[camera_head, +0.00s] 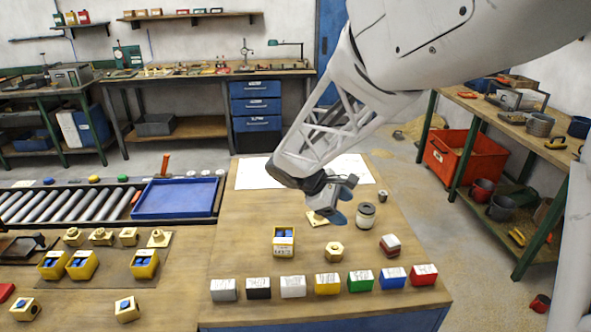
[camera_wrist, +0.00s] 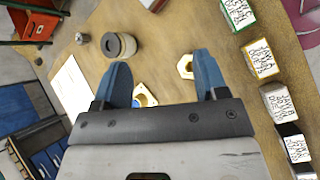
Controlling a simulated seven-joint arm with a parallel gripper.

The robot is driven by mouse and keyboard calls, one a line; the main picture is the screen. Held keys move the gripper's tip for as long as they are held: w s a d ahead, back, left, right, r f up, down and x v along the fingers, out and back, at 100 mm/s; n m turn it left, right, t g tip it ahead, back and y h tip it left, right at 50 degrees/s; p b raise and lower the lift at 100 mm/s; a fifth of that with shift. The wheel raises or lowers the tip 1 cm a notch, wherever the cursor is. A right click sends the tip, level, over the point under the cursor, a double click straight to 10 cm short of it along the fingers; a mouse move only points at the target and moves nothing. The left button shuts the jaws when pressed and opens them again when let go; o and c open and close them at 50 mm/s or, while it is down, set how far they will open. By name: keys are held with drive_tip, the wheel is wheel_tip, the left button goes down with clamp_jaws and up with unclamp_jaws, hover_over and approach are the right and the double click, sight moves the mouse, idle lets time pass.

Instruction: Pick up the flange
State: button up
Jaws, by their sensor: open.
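A brass flange (camera_head: 316,219) with a flat, squarish plate lies on the wooden table, partly hidden by my gripper in the head view. In the wrist view the flange (camera_wrist: 144,96) shows between my fingers, closer to the left finger, its lower part hidden by my gripper body. A hexagonal brass piece (camera_head: 335,251) lies nearer the row of boxes; it also shows in the wrist view (camera_wrist: 186,66), beside the right finger. My gripper (camera_head: 342,206) is open and empty above the flange; its fingers also show in the wrist view (camera_wrist: 162,75).
A lidded jar (camera_head: 366,216) stands right of the flange. A yellow box (camera_head: 284,241) and a red-and-white block (camera_head: 390,245) flank the hexagonal piece. Several labelled boxes (camera_head: 327,284) line the front. White paper (camera_head: 258,174) lies behind. A blue tray (camera_head: 175,198) is left.

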drive_tip(key=w+a+f+n+t+h, duration=0.1)
drive_tip(key=w+a+f+n, duration=0.1)
drive_tip(key=w+f, duration=0.1)
drive_tip(key=w+a+f+n+t+h, duration=0.1)
drive_tip(key=w+a+f+n+h, duration=0.1)
drive_tip(key=w, duration=0.4)
drive_tip(key=w+a+f+n+t+h, duration=0.1)
drive_tip(key=w+a+f+n, duration=0.2)
drive_tip(key=w+a+f, duration=0.1)
drive_tip(key=shift+w+a+f+n, duration=0.25)
drive_tip(key=shift+w+f+n, duration=0.15)
drive_tip(key=shift+w+f, duration=0.4)
drive_tip(key=shift+w+a+f+n+h, duration=0.3)
drive_tip(key=shift+a+f, duration=0.1)
drive_tip(key=shift+f, duration=0.1)
drive_tip(key=shift+x, duration=1.35)
drive_tip(key=shift+x, duration=2.55)
drive_tip(key=shift+r, duration=0.1)
clamp_jaws()
